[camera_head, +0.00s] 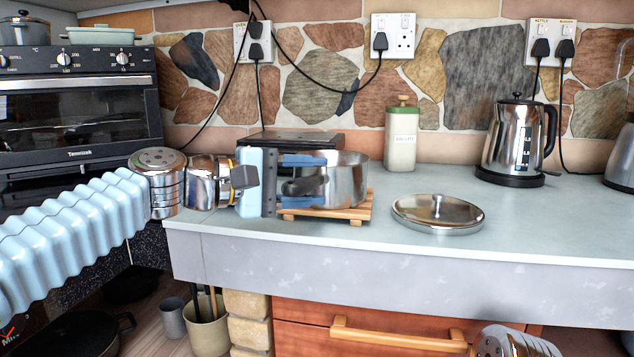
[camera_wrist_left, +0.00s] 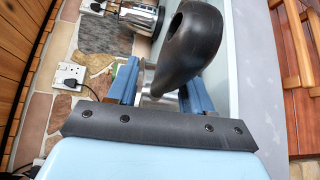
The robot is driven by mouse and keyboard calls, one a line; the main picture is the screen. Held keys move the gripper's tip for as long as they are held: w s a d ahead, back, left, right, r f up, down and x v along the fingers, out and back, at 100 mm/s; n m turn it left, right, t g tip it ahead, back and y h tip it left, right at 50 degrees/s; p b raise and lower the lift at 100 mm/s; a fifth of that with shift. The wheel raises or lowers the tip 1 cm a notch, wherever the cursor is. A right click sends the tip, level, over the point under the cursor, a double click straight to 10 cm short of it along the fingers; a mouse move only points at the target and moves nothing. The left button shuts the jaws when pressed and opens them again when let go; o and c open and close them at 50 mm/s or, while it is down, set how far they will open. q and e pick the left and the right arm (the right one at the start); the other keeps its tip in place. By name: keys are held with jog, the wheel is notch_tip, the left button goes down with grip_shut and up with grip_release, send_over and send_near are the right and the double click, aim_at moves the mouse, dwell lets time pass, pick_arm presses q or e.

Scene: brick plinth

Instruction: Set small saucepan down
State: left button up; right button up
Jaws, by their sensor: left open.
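The small saucepan (camera_head: 346,178) is steel with a black handle (camera_head: 303,186). It sits upright on a slatted wooden trivet (camera_head: 357,212) on the worktop. My left gripper (camera_head: 310,175) reaches in from the left, open, with its blue fingers apart around the handle. In the left wrist view the black handle (camera_wrist_left: 188,45) stands large in front of the left gripper (camera_wrist_left: 160,95), between the two fingers; whether they touch it is not clear. The saucepan's body is mostly hidden there. My right gripper is out of view.
A steel lid (camera_head: 438,212) lies on the worktop (camera_head: 560,230) right of the trivet. A black oven (camera_head: 75,110) is at left. The front right worktop is clear.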

pick_arm(q)
jog(key=v, duration=1)
jog(key=shift+a+b, duration=0.2)
jog(key=shift+b, duration=0.2)
jog(key=shift+s, duration=0.1)
